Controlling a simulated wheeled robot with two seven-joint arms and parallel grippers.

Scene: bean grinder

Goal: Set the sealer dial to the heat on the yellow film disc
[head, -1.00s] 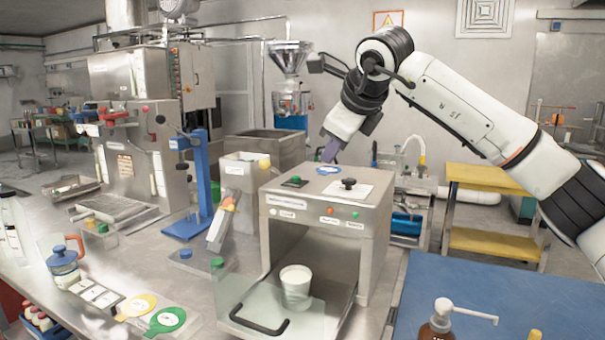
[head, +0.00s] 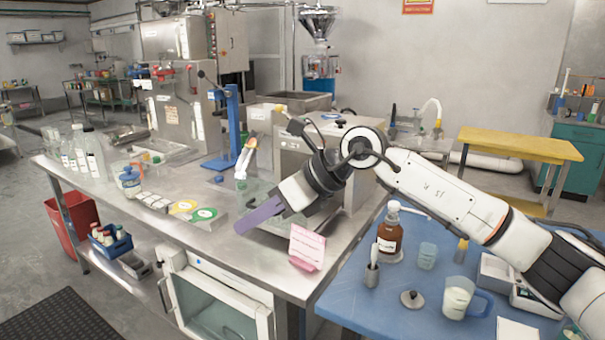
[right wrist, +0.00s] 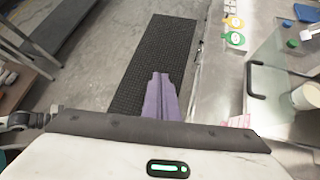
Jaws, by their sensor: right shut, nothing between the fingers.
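The sealer (head: 290,163) is a steel box on the counter, mostly behind my right arm in the head view. My arm hides much of its front and top, so I cannot read its dial. The yellow film disc (head: 183,206) lies on the counter beside a green disc (head: 204,214); the yellow disc also shows in the right wrist view (right wrist: 233,21). Print on the yellow disc is too small to read. My right gripper (head: 238,227), with purple fingers, is shut and empty, in front of the sealer near the counter's front edge, apart from both discs. My left gripper is out of view.
The sealer's clear door (right wrist: 275,75) is open, with a black handle; a white cup (right wrist: 306,96) shows beyond it. A pink note (head: 307,247) is at the counter edge. A blue table (head: 345,295) holds a brown bottle (head: 390,232) and jug. Floor in front is free.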

